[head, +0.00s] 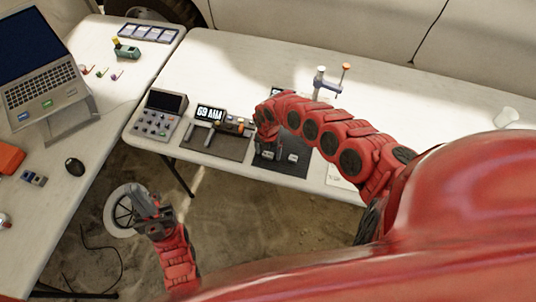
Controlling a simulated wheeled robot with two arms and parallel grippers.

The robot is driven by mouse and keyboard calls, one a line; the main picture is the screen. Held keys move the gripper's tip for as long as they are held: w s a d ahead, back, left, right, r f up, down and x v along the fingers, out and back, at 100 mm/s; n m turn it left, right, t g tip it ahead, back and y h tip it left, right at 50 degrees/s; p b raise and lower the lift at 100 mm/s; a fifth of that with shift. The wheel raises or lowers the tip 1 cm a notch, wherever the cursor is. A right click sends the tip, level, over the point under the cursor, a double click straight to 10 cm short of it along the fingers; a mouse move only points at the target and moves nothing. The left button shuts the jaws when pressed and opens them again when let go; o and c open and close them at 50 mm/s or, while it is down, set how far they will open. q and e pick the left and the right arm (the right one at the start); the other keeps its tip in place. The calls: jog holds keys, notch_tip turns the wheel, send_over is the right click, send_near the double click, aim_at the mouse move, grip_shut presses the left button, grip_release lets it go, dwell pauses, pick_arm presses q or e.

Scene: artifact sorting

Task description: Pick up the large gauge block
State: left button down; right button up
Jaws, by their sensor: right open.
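My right gripper (267,153) points down over the dark mat (290,172) on the long white table. It is open, and its fingers are small and dark against the mat. A small light-grey block (293,157) lies on the mat just right of the fingers, apart from them as far as I can see. I cannot tell if it is the large gauge block. My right forearm hides the back of this mat. My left gripper (142,205) is low over the ground, in front of the table; its finger gap is unclear.
A grey control box (158,117) and a second dark mat (228,146) with tools stand to the left. A blue stand (322,84) with an orange knob is behind my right arm. A laptop (41,72) stands on the left table. The long table's right part is mostly clear.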

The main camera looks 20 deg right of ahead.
grip_shut()
jog(key=shift+r, duration=0.15)
dwell(0.4)
